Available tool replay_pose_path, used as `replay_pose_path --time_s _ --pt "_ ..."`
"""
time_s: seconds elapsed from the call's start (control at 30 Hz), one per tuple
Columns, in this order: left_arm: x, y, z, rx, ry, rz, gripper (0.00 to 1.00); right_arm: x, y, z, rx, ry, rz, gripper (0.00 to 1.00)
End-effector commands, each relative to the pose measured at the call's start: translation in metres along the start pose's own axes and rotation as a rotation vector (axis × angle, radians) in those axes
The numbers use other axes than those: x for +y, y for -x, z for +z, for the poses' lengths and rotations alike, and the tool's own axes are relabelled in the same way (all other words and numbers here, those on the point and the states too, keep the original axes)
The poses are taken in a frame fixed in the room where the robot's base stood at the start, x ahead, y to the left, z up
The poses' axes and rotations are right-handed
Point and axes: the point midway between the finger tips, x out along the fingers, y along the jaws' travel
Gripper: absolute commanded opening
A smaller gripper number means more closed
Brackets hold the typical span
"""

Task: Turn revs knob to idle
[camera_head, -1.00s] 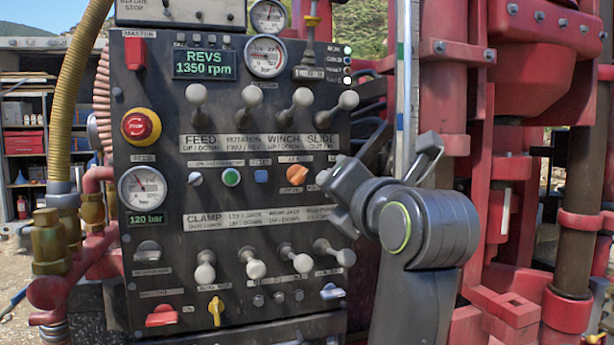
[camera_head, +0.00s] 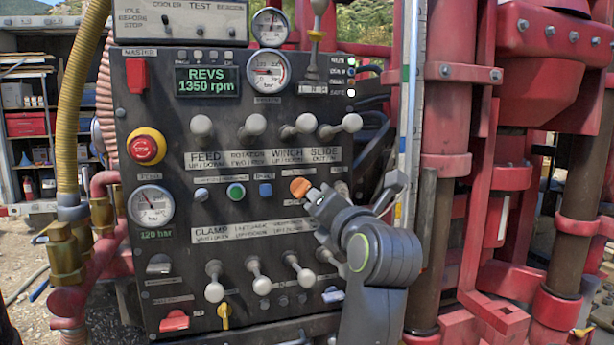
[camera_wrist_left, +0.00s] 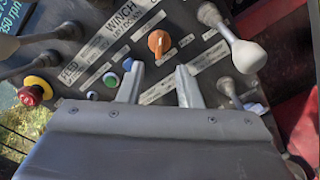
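The orange rotary knob (camera_head: 300,187) sits in the middle row of the dark control panel, right of a blue button. Its small label is not readable. The REVS display (camera_head: 208,81) reads 1350 rpm. My left gripper (camera_head: 318,198) is just right of and below the knob in the head view. In the left wrist view, the gripper (camera_wrist_left: 159,69) is open, its two fingers apart. The orange knob (camera_wrist_left: 159,42) shows just beyond the gap between the fingertips, and nothing is held. Whether a finger touches it is unclear. My right gripper is not in view.
White-knobbed levers (camera_head: 254,125) stick out above the knob, and more levers (camera_head: 258,276) stand below it. A red stop button (camera_head: 145,147) is at the left of the panel. Red machine columns (camera_head: 450,150) stand to the right.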

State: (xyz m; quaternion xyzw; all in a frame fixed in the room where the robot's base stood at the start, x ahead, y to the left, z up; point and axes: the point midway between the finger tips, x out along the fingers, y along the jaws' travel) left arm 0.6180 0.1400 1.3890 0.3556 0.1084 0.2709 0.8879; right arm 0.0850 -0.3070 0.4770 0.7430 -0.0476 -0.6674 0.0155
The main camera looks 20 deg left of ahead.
Motion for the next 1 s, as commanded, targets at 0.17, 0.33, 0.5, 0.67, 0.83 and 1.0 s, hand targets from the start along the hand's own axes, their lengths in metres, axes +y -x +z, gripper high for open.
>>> replay_pose_path --time_s 0.17,0.33,0.5,0.67,0.83,1.0 --pt "0.004 -0.038 0.002 0.003 -0.006 0.007 0.32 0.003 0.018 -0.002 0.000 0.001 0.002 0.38" --pt "0.004 -0.071 0.001 0.003 -0.005 0.006 0.32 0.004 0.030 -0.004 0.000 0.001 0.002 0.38" --pt "0.002 -0.095 0.001 0.001 -0.003 0.003 0.32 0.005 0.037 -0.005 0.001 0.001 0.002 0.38" --pt "0.001 -0.104 -0.001 0.002 -0.001 0.003 0.32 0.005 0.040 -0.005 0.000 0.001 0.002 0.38" --pt "0.001 -0.106 -0.001 0.001 0.001 0.002 0.32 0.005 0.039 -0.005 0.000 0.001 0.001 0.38" --pt "0.000 -0.106 -0.001 0.001 0.000 0.002 0.25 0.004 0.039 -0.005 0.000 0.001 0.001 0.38"
